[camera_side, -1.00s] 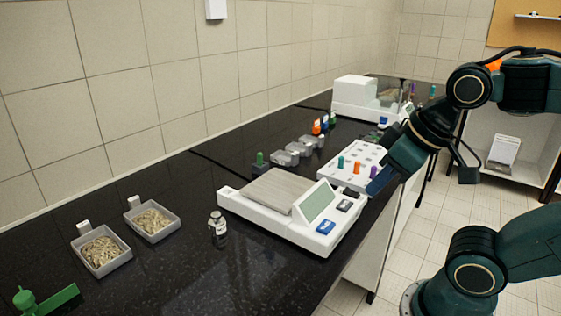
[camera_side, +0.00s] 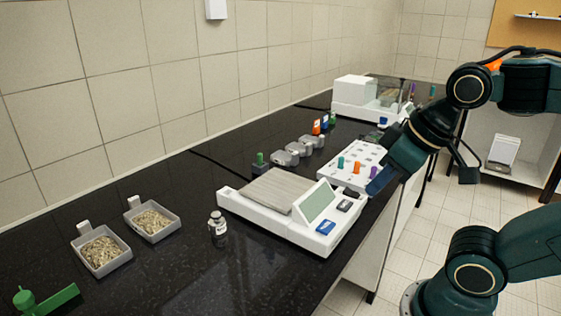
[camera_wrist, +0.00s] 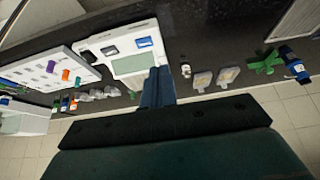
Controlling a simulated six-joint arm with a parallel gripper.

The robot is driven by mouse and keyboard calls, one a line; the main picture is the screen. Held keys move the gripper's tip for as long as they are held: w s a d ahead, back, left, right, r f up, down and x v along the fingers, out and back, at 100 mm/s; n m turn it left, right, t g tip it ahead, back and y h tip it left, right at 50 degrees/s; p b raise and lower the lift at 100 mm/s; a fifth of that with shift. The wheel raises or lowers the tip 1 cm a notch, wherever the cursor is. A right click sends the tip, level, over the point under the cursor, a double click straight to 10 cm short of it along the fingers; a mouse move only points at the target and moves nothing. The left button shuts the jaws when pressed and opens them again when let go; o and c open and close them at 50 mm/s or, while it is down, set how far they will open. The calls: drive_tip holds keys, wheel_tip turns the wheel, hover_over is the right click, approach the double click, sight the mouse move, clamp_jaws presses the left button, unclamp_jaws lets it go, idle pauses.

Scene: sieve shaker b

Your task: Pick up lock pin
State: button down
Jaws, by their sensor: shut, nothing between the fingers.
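My gripper (camera_side: 376,184) is at the right edge of the white pegboard in the side view. In the wrist view its two blue fingers (camera_wrist: 158,88) lie together with nothing between them. Upright coloured pegs stand on the white board (camera_side: 337,178): a teal one (camera_side: 340,162), an orange one (camera_side: 357,167) and a purple one (camera_side: 373,171). They also show in the wrist view, with the orange peg (camera_wrist: 65,74) in the middle. I cannot tell which piece is the lock pin. My fingertips appear apart from the pegs.
A white balance (camera_side: 250,211) with a steel pan stands in front of the board. Grey metal weights (camera_side: 285,157) lie behind it. A small bottle (camera_side: 218,228) and two trays of grain (camera_side: 122,262) are on the left. A white machine (camera_side: 352,92) stands at the far end.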

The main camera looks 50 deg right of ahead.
drive_tip(key=c, duration=1.3)
unclamp_jaws()
drive_tip(key=shift+o, duration=0.2)
drive_tip(key=shift+w, duration=0.1)
drive_tip(key=w+d+r, duration=0.3)
drive_tip(key=w+r, duration=0.2)
drive_tip(key=w, duration=0.7)
drive_tip(key=m+g+h, duration=0.1)
drive_tip(key=m, duration=0.2)
hover_over(261, 154)
drive_tip(key=s+a, duration=0.1)
drive_tip(key=s, duration=0.4)
wheel_tip(261, 154, down, 10)
drive_tip(key=shift+x, duration=4.4)
